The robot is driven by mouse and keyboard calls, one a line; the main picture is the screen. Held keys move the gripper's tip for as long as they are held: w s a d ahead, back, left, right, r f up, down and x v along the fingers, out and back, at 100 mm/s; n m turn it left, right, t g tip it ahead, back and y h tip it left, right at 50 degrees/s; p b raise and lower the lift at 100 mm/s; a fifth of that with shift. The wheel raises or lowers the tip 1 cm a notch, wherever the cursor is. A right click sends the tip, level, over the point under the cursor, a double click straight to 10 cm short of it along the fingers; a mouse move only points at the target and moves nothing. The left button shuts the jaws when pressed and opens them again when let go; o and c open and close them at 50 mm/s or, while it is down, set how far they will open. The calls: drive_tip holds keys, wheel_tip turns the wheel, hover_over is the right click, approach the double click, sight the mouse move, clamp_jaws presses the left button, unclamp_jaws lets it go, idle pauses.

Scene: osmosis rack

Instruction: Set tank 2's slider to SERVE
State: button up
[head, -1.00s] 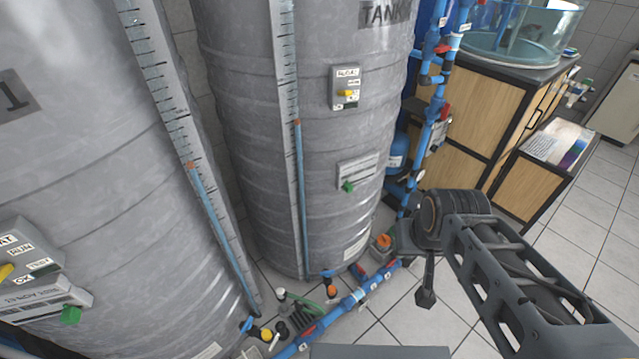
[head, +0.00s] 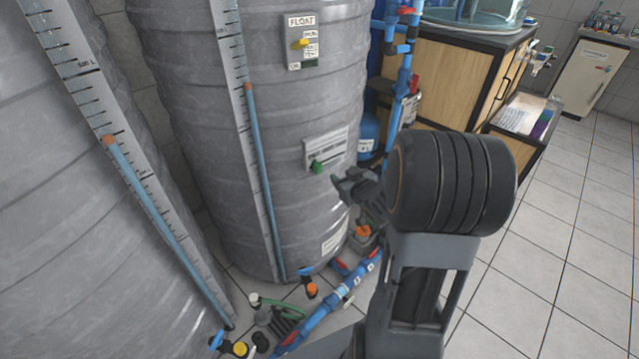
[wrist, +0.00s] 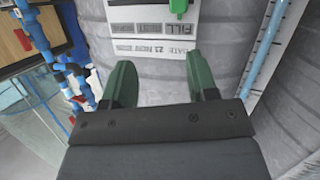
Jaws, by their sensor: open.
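Tank 2 (head: 180,70) is the grey ribbed tank in the middle of the head view. Its white slider plate (head: 338,144) sits low on the front, with a green slider knob (head: 318,167) at the plate's lower left. In the wrist view the plate (wrist: 150,28) shows a FILL label, and the green knob (wrist: 178,3) is cut by the top edge beside it. The SERVE label is not legible. My gripper (head: 345,186) is just right of and below the knob, apart from it. Its two green fingers (wrist: 160,62) are open and empty.
A FLOAT box (head: 302,42) with a yellow knob is higher on the tank. A level gauge (head: 258,170) runs down its left side. Blue pipes (head: 400,100) stand at right, and more pipes (head: 335,300) lie along the floor. Another tank is at left.

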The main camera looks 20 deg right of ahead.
sight(320, 170)
wheel_tip(320, 170, down, 5)
drive_tip(key=s+t+y+b, duration=0.1)
drive_tip(key=t+y+b, duration=0.2)
drive_tip(key=y, duration=0.1)
drive_tip(key=shift+n, duration=0.4)
drive_tip(key=x, duration=1.3)
drive_tip(key=shift+f+b, duration=0.2)
drive_tip(key=shift+b, duration=0.15)
drive_tip(key=shift+d, duration=0.1)
drive_tip(key=shift+c, duration=0.2)
clamp_jaws()
